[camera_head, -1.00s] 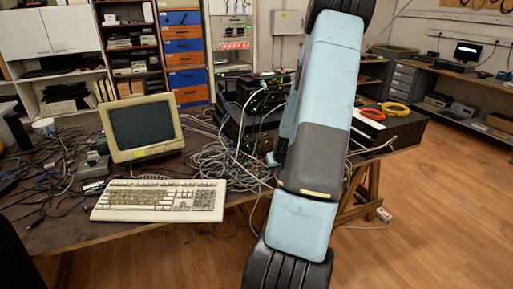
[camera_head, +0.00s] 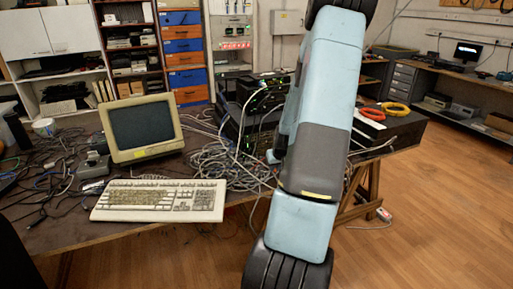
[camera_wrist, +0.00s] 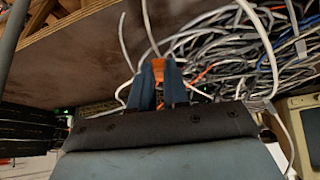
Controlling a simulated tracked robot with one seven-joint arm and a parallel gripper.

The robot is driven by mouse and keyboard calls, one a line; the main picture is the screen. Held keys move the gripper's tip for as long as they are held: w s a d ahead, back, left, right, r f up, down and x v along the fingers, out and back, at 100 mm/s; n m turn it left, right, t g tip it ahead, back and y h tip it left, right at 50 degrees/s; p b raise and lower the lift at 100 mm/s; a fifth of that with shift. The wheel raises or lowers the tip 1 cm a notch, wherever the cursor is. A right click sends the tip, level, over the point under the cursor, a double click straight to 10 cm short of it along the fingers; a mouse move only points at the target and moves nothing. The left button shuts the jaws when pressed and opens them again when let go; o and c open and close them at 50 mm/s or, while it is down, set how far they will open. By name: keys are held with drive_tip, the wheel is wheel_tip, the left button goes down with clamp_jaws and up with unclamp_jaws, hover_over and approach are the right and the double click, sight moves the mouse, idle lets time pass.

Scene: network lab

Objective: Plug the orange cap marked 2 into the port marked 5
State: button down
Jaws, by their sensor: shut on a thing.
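In the wrist view my gripper (camera_wrist: 160,84) is shut on a small orange cap (camera_wrist: 158,68), held between its two dark blue fingertips. A thin pale cable seems to run up from the cap. The number on the cap cannot be read. In the head view my arm hides the gripper and the cap. The port marked 5 cannot be made out in either view. Black network gear with green lights (camera_head: 262,100) stands behind and left of my arm, and dark gear (camera_wrist: 30,125) also shows at the left of the wrist view.
A heap of grey cables (camera_head: 222,160) lies beside the gear and fills much of the wrist view. The beige monitor (camera_head: 146,127) and keyboard (camera_head: 160,200) sit on the desk. Red (camera_head: 372,114) and yellow (camera_head: 396,109) cable coils lie right of my arm.

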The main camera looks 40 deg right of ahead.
drive_tip(key=shift+n+y, duration=0.3)
drive_tip(key=shift+n, duration=0.6)
drive_tip(key=w+d, duration=0.1)
drive_tip(key=w, duration=0.2)
drive_tip(key=w+d, duration=0.1)
drive_tip(key=w, duration=0.3)
drive_tip(key=w+d, duration=0.1)
drive_tip(key=w, duration=0.3)
drive_tip(key=shift+d+r, duration=0.1)
drive_tip(key=shift+d, duration=0.25)
drive_tip(key=shift+w+d, duration=0.25)
drive_tip(key=shift+w, duration=0.8)
drive_tip(key=shift+w+d, duration=0.25)
drive_tip(key=shift+w, duration=0.8)
drive_tip(key=c, duration=1.7)
unclamp_jaws()
clamp_jaws()
drive_tip(key=shift+w+d, duration=0.2)
drive_tip(key=shift+w, duration=0.7)
